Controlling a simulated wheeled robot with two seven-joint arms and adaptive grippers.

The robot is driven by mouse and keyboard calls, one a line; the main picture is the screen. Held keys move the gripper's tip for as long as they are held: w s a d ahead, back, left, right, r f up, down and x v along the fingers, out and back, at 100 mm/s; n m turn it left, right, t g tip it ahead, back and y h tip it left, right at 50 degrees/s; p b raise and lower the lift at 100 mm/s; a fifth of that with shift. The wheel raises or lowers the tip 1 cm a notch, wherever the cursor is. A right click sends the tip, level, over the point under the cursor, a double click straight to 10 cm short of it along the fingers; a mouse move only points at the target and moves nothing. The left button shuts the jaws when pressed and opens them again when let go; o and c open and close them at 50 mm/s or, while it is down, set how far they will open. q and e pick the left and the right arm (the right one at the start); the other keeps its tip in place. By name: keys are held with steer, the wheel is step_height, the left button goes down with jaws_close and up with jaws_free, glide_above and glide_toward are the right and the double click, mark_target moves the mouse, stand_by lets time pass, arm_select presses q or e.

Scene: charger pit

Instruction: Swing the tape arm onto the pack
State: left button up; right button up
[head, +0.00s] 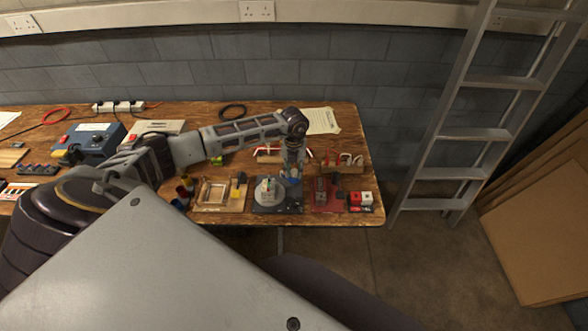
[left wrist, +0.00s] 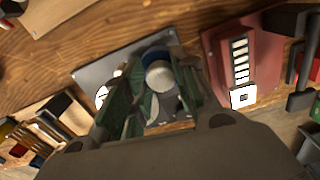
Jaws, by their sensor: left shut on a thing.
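A dark base plate (head: 264,208) lies near the front edge of the bench, with a round grey disc (head: 259,197) on it. A small pale block (head: 268,187), which looks like the pack, stands on the disc. My left gripper (head: 293,178) points down over the plate's right side, beside the disc. A blue part, which looks like the tape arm, shows at its fingertips. In the left wrist view the fingers (left wrist: 155,98) are shut around a blue part with a white round end (left wrist: 159,75). The fingers hide most of the tape arm. My right gripper is not in view.
A red board (head: 325,207) lies close on the right, with red and white blocks (head: 361,201) beyond it. A wooden tray (head: 213,206) is close on the left. A blue box (head: 91,145) and cables are farther left. A ladder (head: 447,135) stands right of the bench.

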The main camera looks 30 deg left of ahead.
arm_select(q)
steer(key=shift+n, duration=0.9)
steer(key=n+p, duration=0.1)
steer(key=n, duration=0.3)
steer(key=shift+r+n, duration=0.1)
steer(key=shift+n, duration=0.2)
steer(key=n+p, duration=0.1)
steer(key=n, duration=0.2)
steer(key=shift+a+n, duration=0.1)
steer(key=shift+n, duration=0.6)
steer(key=o, duration=1)
steer(key=shift+s, duration=0.1)
